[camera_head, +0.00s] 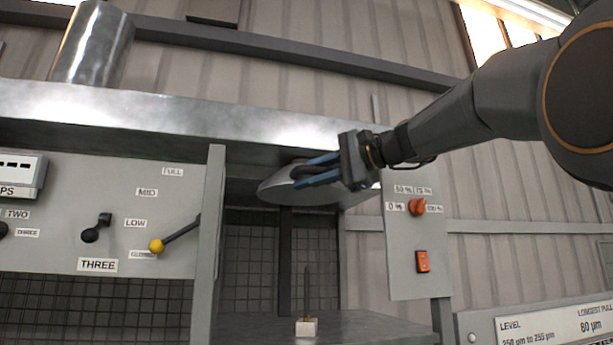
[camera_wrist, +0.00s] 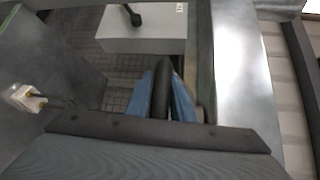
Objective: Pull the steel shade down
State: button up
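The steel shade (camera_head: 300,194), a shallow grey disc, hangs under the front edge of the hood in the head view. A dark handle (camera_wrist: 162,92) shows in the wrist view between the two blue fingers of my gripper (camera_head: 306,173). The fingers lie close along both sides of the handle and seem to touch it. In the head view my gripper reaches in from the right, at the shade's upper side, and its fingers cover part of the handle. The wrist view also shows my gripper (camera_wrist: 164,100), but the shade's disc cannot be made out clearly there.
A steel hood (camera_head: 150,115) spans above the bay. A control panel (camera_head: 150,225) with a yellow-knobbed lever (camera_head: 157,246) stands left. A switch panel (camera_head: 420,240) with an orange dial (camera_head: 417,206) stands right. A thin upright rod on a white block (camera_head: 306,327) stands below the shade.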

grip_shut()
notch_tip(320, 180, down, 14)
jog(key=b, duration=1.2)
jog(key=shift+r+b, duration=0.15)
jog(key=shift+b, duration=0.25)
jog(key=shift+w, duration=0.1)
jog(key=shift+o, duration=2.3)
grip_release()
jog(key=shift+r, duration=0.1)
